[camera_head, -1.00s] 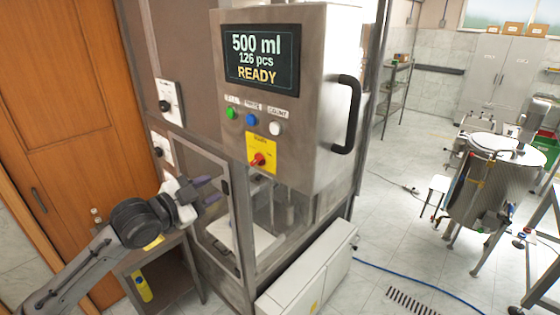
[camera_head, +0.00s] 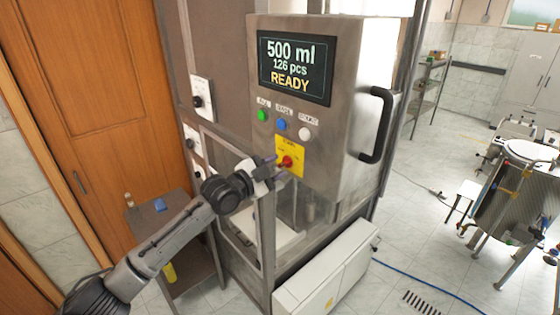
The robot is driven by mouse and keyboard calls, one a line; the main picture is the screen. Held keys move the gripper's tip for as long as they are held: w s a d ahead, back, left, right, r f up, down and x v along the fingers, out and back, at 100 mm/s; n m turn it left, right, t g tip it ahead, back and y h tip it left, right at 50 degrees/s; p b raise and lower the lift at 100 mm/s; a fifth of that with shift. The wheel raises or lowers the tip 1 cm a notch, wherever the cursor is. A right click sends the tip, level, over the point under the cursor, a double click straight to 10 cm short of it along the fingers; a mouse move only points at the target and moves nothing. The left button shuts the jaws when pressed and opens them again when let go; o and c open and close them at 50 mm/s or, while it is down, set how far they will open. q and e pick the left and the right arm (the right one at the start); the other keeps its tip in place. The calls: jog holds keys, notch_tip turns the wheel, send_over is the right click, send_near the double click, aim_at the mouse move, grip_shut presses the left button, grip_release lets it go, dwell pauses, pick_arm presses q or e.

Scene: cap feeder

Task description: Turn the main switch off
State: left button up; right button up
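The main switch (camera_head: 288,161) is a small red knob on a yellow plate (camera_head: 291,149) on the front of the steel cabinet, below the coloured buttons. My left gripper (camera_head: 279,167) is just left of the knob, its dark fingers pointing at it. The fingers look spread apart with nothing held. I cannot tell whether they touch the knob or are short of it. The display (camera_head: 294,68) above reads "500 ml, 126 pcs, READY". My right gripper is not in view.
A black handle (camera_head: 379,125) stands out from the cabinet's right side. Green, blue and white buttons (camera_head: 282,125) sit just above the switch plate. A small table (camera_head: 168,212) stands by the wooden door at left. A white box (camera_head: 327,272) stands low in front.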

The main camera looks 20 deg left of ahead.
pick_arm(q)
jog(key=shift+x, duration=1)
jog(key=shift+c, duration=0.3)
grip_shut()
